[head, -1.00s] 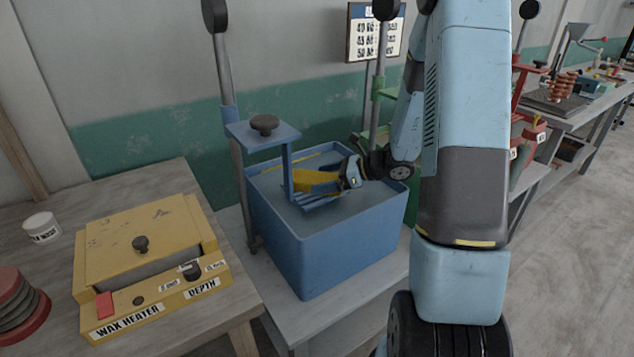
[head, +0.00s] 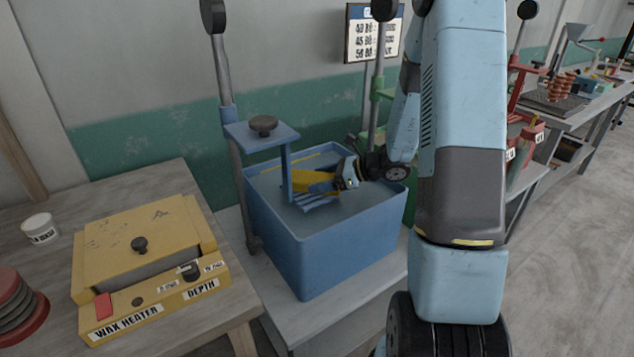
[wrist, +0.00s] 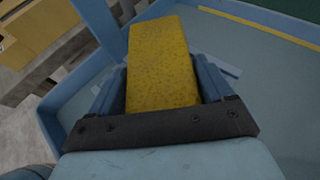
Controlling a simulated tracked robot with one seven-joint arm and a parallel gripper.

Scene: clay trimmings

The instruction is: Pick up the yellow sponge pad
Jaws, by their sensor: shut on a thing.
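The yellow sponge pad (wrist: 161,65) is a speckled block between the two fingers of my gripper (wrist: 163,92) in the wrist view. The fingers are shut on it, one on each long side, and its far end sticks out beyond them. In the head view the sponge (head: 314,181) shows at my gripper (head: 335,184), over the blue tub (head: 335,252). A blue slatted rack (head: 318,201) lies just below the sponge. I cannot tell whether the sponge still touches the rack.
A blue upright post (head: 286,172) with a plate and dark knob (head: 263,124) stands just left of the sponge. The tub's walls surround my gripper. A yellow wax heater (head: 150,250) and a white jar (head: 40,228) sit on the left table. Open air lies above the tub's right side.

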